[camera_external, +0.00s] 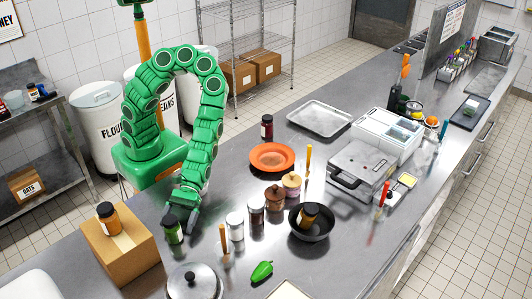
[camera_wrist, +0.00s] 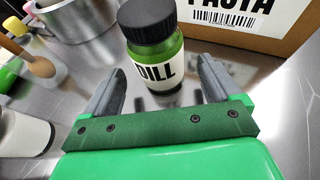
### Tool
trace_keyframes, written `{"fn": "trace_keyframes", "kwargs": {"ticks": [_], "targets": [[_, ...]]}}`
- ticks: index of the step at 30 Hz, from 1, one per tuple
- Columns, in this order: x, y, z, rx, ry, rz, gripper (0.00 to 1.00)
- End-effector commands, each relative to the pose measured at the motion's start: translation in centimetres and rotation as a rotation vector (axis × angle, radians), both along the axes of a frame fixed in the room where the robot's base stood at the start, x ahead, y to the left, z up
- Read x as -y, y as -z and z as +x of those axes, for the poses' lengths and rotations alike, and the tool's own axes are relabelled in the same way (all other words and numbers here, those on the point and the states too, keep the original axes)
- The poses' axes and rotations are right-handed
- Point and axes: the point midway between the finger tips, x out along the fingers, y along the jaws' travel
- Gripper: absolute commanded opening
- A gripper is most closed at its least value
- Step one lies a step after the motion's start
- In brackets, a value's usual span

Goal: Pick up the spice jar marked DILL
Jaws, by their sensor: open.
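The DILL spice jar (camera_wrist: 172,53) is a green jar with a black lid and a white label reading DILL. It stands upright in the wrist view, just beyond my fingertips and roughly centred between them. My gripper (camera_wrist: 161,78) is open and empty, with a grey finger on each side. In the external view the jar (camera_external: 173,234) stands on the steel counter (camera_external: 236,184), right of a cardboard box. My gripper (camera_external: 183,217) is low over the counter, close beside the jar.
A cardboard box (camera_external: 122,247) with an orange black-lidded jar (camera_external: 109,219) on top stands left of the dill jar. A white-labelled jar (camera_external: 235,227) and a dark jar (camera_external: 257,212) stand to the right. A lidded pot (camera_external: 193,284) is in front.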

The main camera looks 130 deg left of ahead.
Motion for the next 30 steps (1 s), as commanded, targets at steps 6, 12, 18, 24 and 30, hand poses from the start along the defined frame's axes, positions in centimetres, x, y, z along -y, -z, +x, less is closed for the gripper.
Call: {"fn": "trace_keyframes", "kwargs": {"ticks": [6,12,18,24,30], "targets": [[1.8,0.8,0.7,-0.003,0.003,-0.002,0.91],[3.1,1.4,1.5,-0.001,0.002,-0.002,0.91],[3.7,1.7,1.9,-0.001,0.001,-0.001,0.91],[3.7,1.7,1.9,0.0,0.001,0.0,0.91],[3.7,1.7,1.9,0.0,0.001,0.0,0.69]]}}
